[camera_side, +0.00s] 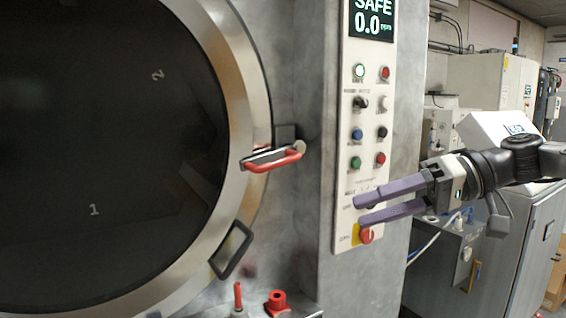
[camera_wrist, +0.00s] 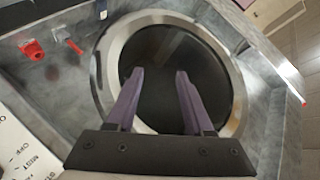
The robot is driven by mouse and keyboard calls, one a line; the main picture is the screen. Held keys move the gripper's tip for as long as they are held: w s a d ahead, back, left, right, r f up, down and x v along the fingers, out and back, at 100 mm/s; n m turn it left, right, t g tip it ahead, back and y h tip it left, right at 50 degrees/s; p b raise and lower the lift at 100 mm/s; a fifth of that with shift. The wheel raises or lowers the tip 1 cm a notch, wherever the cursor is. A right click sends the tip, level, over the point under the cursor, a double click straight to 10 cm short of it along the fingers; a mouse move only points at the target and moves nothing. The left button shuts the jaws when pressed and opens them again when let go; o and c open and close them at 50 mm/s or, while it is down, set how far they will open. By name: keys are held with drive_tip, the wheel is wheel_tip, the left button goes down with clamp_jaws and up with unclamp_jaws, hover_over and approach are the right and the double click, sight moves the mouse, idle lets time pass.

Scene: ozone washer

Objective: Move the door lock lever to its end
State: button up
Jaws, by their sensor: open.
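The door lock lever (camera_side: 272,160) has a red grip and a metal arm. It sits at the right rim of the round door (camera_side: 110,150), pointing left and slightly down from its pivot. My gripper (camera_side: 358,211) is in front of the control panel, right of the lever and apart from it. Its two purple fingers are open and empty. In the wrist view my gripper (camera_wrist: 158,72) shows with its fingers spread in front of the round door (camera_wrist: 160,50). I cannot make out the lever in the wrist view.
The control panel (camera_side: 368,130) carries several buttons, a red emergency knob (camera_side: 366,236) and a display reading SAFE 0.0 (camera_side: 372,20). A black-framed door handle (camera_side: 231,250) is at the lower rim. Red fittings (camera_side: 277,302) stand below. Space between lever and gripper looks clear.

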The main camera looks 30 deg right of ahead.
drive_tip(key=w+d+r+m+t+y, duration=0.1)
drive_tip(key=w+d+r+m+t, duration=0.15)
drive_tip(key=w, duration=0.45)
drive_tip(key=w+d+r+m+t+y, duration=0.1)
drive_tip(key=w+d+r+t, duration=0.1)
drive_tip(key=w+d, duration=0.35)
drive_tip(key=m, duration=0.2)
approach(288, 162)
drive_tip(key=shift+t+h, duration=0.25)
drive_tip(key=shift+h, duration=0.15)
drive_tip(key=x, duration=1.1)
drive_tip(key=shift+a+r, duration=0.1)
drive_tip(key=shift+a, duration=0.15)
drive_tip(key=shift+s, duration=0.1)
clamp_jaws()
